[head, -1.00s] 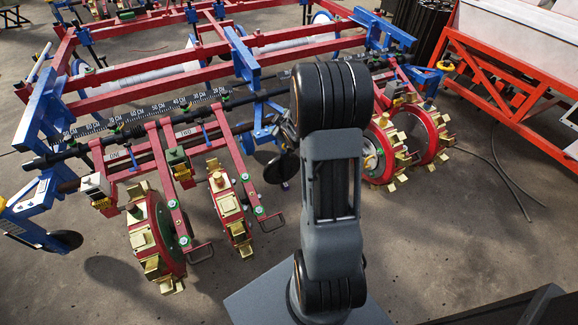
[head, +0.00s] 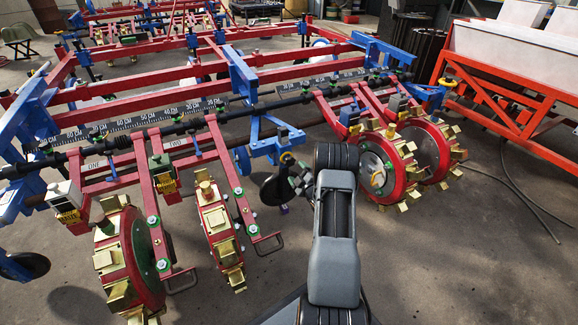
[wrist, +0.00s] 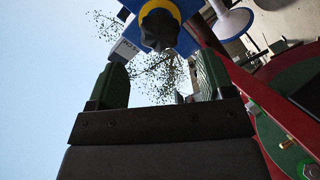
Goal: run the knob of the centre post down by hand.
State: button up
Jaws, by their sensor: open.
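The knob (wrist: 160,29) is dark and lobed, with a yellow collar, at the top of the wrist view. It sits on the blue centre post (wrist: 185,42), beside a small white scale label. My gripper (wrist: 162,82) is open, with its two green-padded fingers apart and nothing between them. The knob lies beyond the fingertips, roughly in line with the gap, and is not touched. In the head view my gripper (head: 299,180) is partly hidden by my arm, close to the middle of the planter.
Red-rimmed punch wheels with brass cups stand at left (head: 130,258) and right (head: 390,160). A red wheel arm (wrist: 245,95) runs close to the right finger in the wrist view. An orange frame (head: 500,95) stands at the right. Concrete floor is open at lower right.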

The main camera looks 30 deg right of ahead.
aim_at(290, 163)
jog(key=w, duration=0.2)
jog(key=w+b, duration=0.1)
jog(key=w, duration=0.2)
jog(key=w+d+b, duration=0.1)
jog(key=w, duration=0.2)
jog(key=shift+s, duration=0.1)
jog(key=c, duration=0.8)
jog(key=shift+c, duration=0.6)
jog(key=shift+m, duration=0.3)
